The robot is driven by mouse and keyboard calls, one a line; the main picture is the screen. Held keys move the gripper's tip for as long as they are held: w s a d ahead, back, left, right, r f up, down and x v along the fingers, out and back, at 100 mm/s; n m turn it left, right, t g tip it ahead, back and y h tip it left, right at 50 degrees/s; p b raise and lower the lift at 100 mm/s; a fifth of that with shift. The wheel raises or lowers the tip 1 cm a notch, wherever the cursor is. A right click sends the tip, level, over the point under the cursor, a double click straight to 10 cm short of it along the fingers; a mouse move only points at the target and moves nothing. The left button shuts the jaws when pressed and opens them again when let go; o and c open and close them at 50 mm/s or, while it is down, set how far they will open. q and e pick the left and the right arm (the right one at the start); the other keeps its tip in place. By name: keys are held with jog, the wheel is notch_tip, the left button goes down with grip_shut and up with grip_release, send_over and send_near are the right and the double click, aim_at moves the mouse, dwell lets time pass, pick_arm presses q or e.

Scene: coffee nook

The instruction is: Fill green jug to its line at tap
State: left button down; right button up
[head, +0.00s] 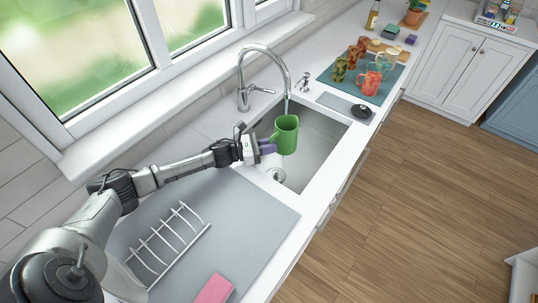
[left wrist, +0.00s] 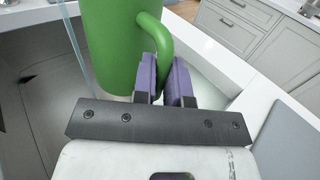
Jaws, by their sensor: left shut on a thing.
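The green jug (head: 285,139) is upright over the sink, held above the basin. My left gripper (head: 268,147) is shut on its handle with purple fingers; the handle (left wrist: 161,42) shows between them in the left wrist view. The chrome tap (head: 265,50) arches over the sink, and a thin water stream (head: 286,106) drops from its spout towards the jug's rim. In the left wrist view, a pale stream (left wrist: 76,45) runs down beside the jug's left side, apparently outside it. The jug's fill line and inside water level cannot be made out. My right gripper is not in view.
The sink basin (head: 310,128) has a drain below the jug. A grey mat with a white dish rack (head: 168,238) and pink sponge (head: 214,289) lies nearer. Beyond the sink stand a dark round object (head: 361,111) and several coloured jugs on a teal mat (head: 345,87).

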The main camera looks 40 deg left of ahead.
pick_arm(q)
jog(key=w+a+b, duration=0.5)
jog(key=w+b, duration=0.1)
jog(key=shift+b, duration=0.35)
jog(key=shift+a+r, duration=0.1)
dwell(2.0)
dwell(2.3)
jog(key=shift+s, duration=0.1)
dwell(0.6)
jog(key=s+d+v, duration=0.1)
jog(key=v, duration=0.7)
jog(key=shift+d+p, duration=0.2)
jog(key=shift+p, duration=0.15)
